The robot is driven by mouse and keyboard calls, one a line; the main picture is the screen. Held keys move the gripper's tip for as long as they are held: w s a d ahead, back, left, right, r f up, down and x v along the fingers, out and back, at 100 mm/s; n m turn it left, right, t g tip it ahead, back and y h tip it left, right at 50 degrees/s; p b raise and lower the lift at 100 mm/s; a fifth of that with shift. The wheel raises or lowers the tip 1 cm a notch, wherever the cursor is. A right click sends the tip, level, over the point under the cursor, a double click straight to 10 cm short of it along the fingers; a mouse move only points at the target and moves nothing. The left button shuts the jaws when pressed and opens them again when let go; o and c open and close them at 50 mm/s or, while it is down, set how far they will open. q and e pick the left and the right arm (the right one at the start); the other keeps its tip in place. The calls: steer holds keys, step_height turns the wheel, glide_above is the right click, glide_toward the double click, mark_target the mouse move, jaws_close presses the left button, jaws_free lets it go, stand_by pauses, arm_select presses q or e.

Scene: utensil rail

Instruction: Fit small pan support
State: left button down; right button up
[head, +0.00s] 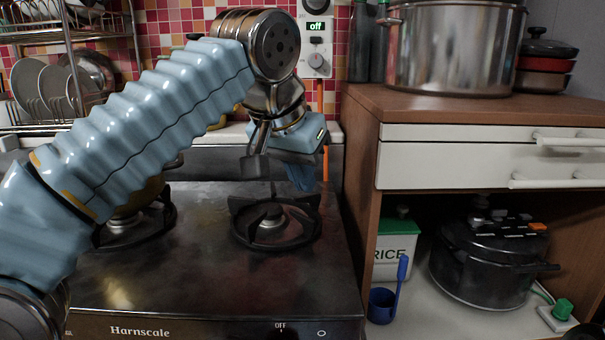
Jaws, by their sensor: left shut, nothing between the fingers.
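A black pan support (308,233) with upright prongs sits around the right burner (271,222) of the stove. I cannot tell whether a separate small support is part of it. My left gripper (256,168) points down above the back edge of the stove, behind and above this burner. Its dark fingers are shut and hold nothing. They are apart from the pan support. My left arm crosses the view from the left and hides part of the left burner. My right gripper is not in view.
A yellowish pot (142,199) stands on the left burner. A dish rack (62,85) is at the back left. A wooden cabinet (365,150) bounds the stove on the right, with a big steel pot (455,50) on top. The stove's front is clear.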

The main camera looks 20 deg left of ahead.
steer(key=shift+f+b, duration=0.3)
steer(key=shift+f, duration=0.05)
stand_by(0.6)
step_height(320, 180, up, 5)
steer(key=p, duration=0.4)
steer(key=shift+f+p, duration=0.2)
steer(key=shift+p, duration=0.1)
